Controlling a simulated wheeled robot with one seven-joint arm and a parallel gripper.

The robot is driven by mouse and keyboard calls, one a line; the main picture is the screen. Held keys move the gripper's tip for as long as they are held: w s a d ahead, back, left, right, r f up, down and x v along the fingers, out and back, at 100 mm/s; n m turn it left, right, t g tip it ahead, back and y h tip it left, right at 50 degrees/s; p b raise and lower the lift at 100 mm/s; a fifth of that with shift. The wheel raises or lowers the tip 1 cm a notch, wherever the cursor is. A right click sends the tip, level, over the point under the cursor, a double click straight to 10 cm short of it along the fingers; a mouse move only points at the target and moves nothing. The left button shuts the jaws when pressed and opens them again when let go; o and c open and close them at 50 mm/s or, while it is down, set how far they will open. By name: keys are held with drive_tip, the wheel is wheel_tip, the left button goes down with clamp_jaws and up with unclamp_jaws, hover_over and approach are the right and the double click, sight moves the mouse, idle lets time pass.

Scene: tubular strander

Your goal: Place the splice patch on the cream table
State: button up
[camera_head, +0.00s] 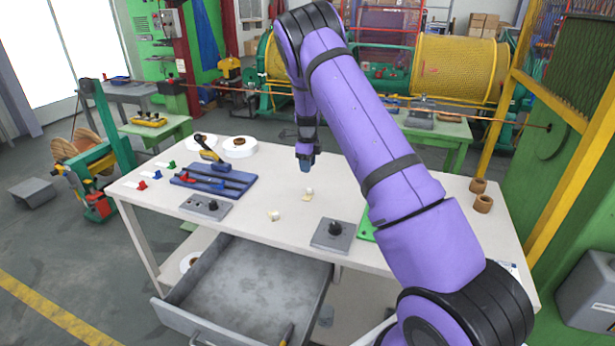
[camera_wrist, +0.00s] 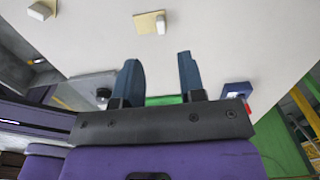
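The cream table (camera_head: 265,175) spans the middle of the head view, and its top fills much of the wrist view (camera_wrist: 225,30). Two small pale yellow pieces with white blocks lie on it, one near the middle (camera_head: 307,197) and one nearer the front edge (camera_head: 274,216). Either may be the splice patch; I cannot tell which. One such flat piece with its block shows beyond my fingers in the wrist view (camera_wrist: 150,22). My gripper (camera_head: 307,163) is above the table, behind the middle piece. Its two blue fingers are apart with nothing between them (camera_wrist: 160,72).
A blue tray (camera_head: 215,180), white rolls (camera_head: 240,147) and small coloured tools are on the table's left. Grey plates with black knobs (camera_head: 331,234) lie along the front. An open grey drawer (camera_head: 240,285) juts out below. Brown cups (camera_head: 483,204) stand at right. The table's middle is mostly clear.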

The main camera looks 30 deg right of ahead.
drive_tip(key=s+a+r+n+t, duration=0.1)
drive_tip(key=s+a+r+n, duration=0.4)
drive_tip(key=r, duration=0.5)
drive_tip(key=s+a+r+n+t+y, duration=0.1)
drive_tip(key=s+a+r+n, duration=0.25)
drive_tip(key=s+r, duration=0.45)
drive_tip(key=s+a+r+n, duration=0.3)
drive_tip(key=s+r+n, duration=0.2)
drive_tip(key=r, duration=0.6)
drive_tip(key=s+a+r+n+t, duration=0.1)
drive_tip(key=s+a+n, duration=0.1)
drive_tip(key=s+n, duration=0.3)
drive_tip(key=s+a+r+n+t, duration=0.1)
drive_tip(key=s+n, duration=0.4)
drive_tip(key=s, duration=0.9)
drive_tip(key=s+a+r+n+t+h, duration=0.1)
drive_tip(key=s+a+r+n, duration=0.1)
drive_tip(key=s+a+n, duration=0.3)
drive_tip(key=s, duration=0.4)
drive_tip(key=shift+s+r, duration=0.15)
drive_tip(key=shift+s, duration=0.1)
